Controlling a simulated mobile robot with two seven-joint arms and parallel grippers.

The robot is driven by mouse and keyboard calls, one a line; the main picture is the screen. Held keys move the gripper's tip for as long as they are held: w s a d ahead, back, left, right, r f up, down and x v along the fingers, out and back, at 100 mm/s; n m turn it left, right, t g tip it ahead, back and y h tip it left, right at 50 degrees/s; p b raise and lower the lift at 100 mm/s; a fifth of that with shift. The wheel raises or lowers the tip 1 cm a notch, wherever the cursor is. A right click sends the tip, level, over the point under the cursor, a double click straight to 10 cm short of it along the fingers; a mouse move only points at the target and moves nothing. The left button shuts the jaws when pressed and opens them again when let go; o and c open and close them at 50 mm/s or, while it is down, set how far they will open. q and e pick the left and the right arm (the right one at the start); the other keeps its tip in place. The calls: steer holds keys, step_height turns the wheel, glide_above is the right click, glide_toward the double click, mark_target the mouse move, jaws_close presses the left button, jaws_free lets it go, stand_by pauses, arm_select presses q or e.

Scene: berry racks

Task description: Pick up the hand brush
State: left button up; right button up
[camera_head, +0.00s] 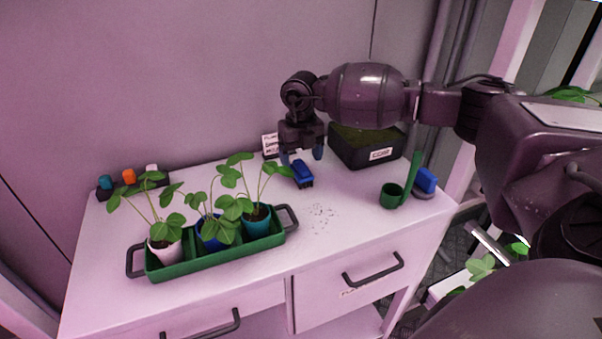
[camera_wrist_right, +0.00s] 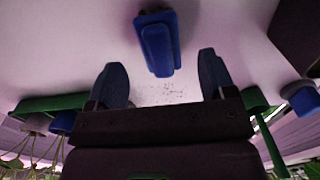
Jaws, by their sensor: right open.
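The hand brush (camera_head: 302,174) is small and blue with a darker lower edge. It lies on the white bench top near the back middle. It also shows in the right wrist view (camera_wrist_right: 157,45), in the upper middle, beyond the fingertips. My right gripper (camera_head: 302,155) points down just above and behind the brush in the head view. Its two blue fingers are spread with nothing between them; they also show in the right wrist view (camera_wrist_right: 162,78). The brush is apart from both fingers there. My left gripper is not in view.
A green tray (camera_head: 215,262) with three potted plants stands front left. A black soil box (camera_head: 362,158) is right of the gripper. Dark specks (camera_head: 321,216) lie on bare bench before the brush.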

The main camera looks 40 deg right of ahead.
mark_target(301, 165)
step_height(301, 165, down, 4)
steer(key=shift+f, duration=0.1)
steer(key=c, duration=1)
steer(key=shift+r, duration=0.25)
steer(key=shift+r, duration=0.4)
step_height(301, 165, up, 19)
steer(key=shift+p, duration=0.65)
steer(key=shift+s, duration=0.1)
